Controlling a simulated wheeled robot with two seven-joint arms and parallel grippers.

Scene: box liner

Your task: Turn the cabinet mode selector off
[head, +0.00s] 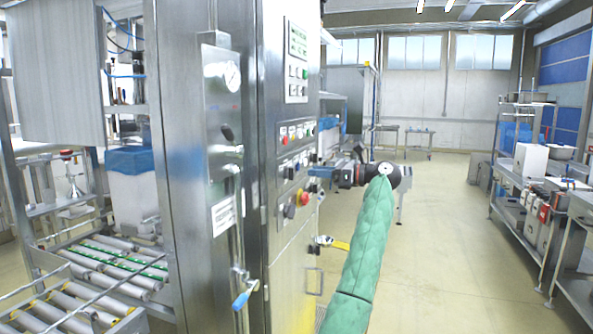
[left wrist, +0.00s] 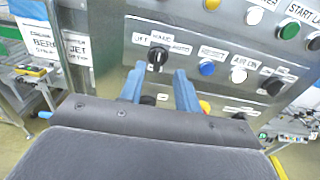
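The mode selector (left wrist: 157,58) is a black rotary knob on the steel cabinet panel. Small white labels sit above it to either side; the left one seems to read OFF. I cannot tell clearly which way the knob points. My left gripper (left wrist: 160,78) has two blue fingers set apart, with the knob just beyond and between their tips. Whether they touch it is not clear. In the head view my left gripper (head: 318,172) reaches the front of the cabinet (head: 285,235) from the right, under a green sleeve. My right gripper is not in view.
Beside the selector are a blue button (left wrist: 207,68), a white button (left wrist: 238,75) and another black knob (left wrist: 272,86). A red emergency button (head: 304,198) on yellow sits below my gripper. A yellow-handled valve (head: 338,244) juts out lower down.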

